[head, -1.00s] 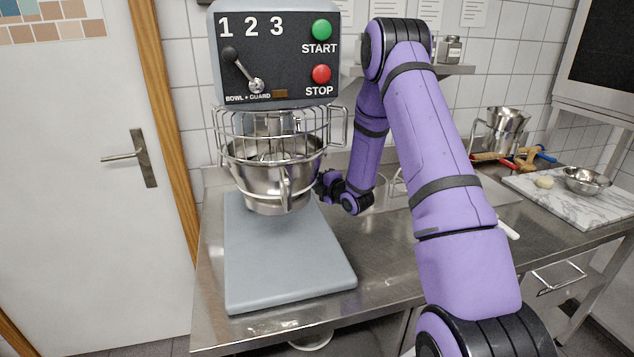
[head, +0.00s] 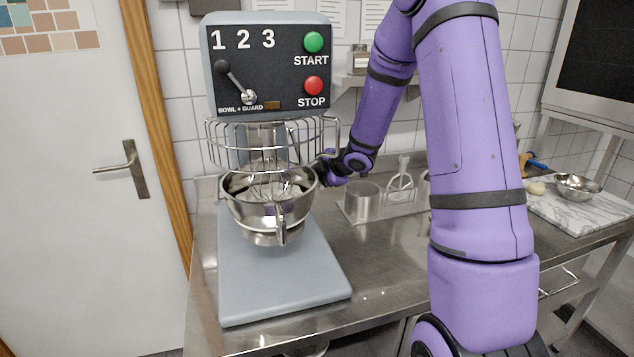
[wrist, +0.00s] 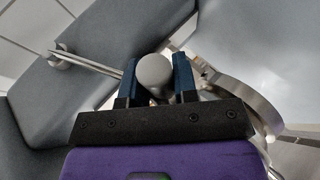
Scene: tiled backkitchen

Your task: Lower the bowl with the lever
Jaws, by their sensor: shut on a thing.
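The wire whisk (head: 268,182) shows in that gap and reaches into the bowl. My gripper (wrist: 155,72) is shut on a round grey knob (wrist: 154,70), held between its two dark blue fingers in the wrist view. A thin metal rod (wrist: 92,62) runs left from behind the fingers, apparently the lever's shaft. In the head view my gripper (head: 322,172) is beside the bowl's right rim, and the lever is hidden there.
The mixer's grey foot (head: 280,285) stands on the steel counter (head: 385,270). A steel holder with round containers (head: 362,202) is right of my gripper. A marble board (head: 590,215) with a small bowl (head: 577,186) lies far right. The counter's front middle is clear.

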